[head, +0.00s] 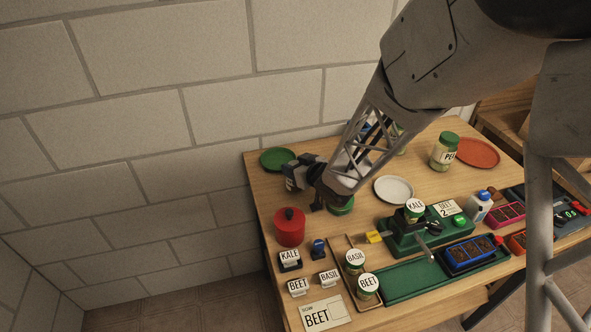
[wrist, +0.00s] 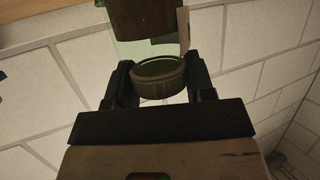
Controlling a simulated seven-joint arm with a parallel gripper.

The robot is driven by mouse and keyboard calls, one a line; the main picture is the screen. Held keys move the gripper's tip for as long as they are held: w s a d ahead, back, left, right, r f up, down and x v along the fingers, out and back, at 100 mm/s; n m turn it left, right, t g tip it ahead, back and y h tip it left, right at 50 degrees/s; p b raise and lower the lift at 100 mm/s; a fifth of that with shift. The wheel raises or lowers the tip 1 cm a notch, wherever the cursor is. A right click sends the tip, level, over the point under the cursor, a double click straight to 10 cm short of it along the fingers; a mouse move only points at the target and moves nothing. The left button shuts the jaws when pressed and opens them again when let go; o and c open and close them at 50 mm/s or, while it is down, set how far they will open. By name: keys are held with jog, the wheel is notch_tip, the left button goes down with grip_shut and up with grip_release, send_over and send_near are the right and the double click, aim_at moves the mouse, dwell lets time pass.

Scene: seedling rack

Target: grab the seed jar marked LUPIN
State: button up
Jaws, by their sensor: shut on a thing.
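My gripper (wrist: 160,74) is shut on a glass jar (wrist: 158,48) in the wrist view. The jar has greenish clear glass, dark contents and a round dull cap between the fingers. Only the edge of a pale label shows, so its name cannot be read. In the head view my gripper (head: 322,198) is at the table's left half, beside a green round top (head: 342,209) partly hidden by my arm. I cannot tell whether that top belongs to the held jar. No label reading LUPIN is legible in either view.
A red pot (head: 290,228) and a green plate (head: 278,159) are near my gripper. A white plate (head: 394,189), a green machine (head: 405,241) with a KALE jar, and BASIL (head: 355,262) and BEET (head: 367,286) jars stand to the right and front. Another jar (head: 445,152) stands farther back.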

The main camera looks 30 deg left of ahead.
notch_tip(320, 180, up, 9)
jog(key=shift+r, duration=0.2)
dwell(0.4)
